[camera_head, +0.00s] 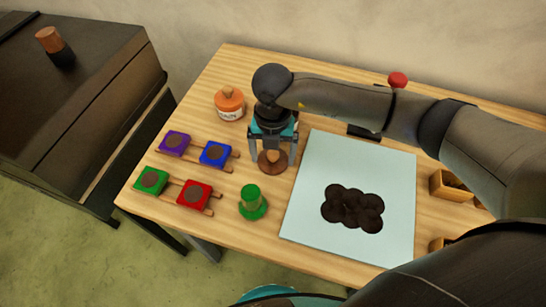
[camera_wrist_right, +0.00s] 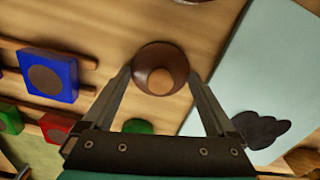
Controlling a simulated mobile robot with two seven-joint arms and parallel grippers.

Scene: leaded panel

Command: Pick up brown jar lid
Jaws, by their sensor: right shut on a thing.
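The brown jar lid (camera_head: 272,162) is a round, dark brown disc with a lighter knob. It is between the fingertips of my right gripper (camera_head: 272,160), over the wooden table left of the pale panel. In the right wrist view the lid (camera_wrist_right: 160,60) shows from above, with a finger of the right gripper (camera_wrist_right: 160,75) at each side. The right gripper is shut on the lid. I cannot tell whether the lid touches the table. My left gripper is not in view.
A labelled jar with an orange lid (camera_head: 229,103) stands behind and left. Purple (camera_head: 174,143), blue (camera_head: 215,154), green (camera_head: 151,181) and red (camera_head: 194,194) blocks sit on wooden rails. A green knobbed piece (camera_head: 252,202) stands in front. The pale panel (camera_head: 310,205) bears dark round shapes.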

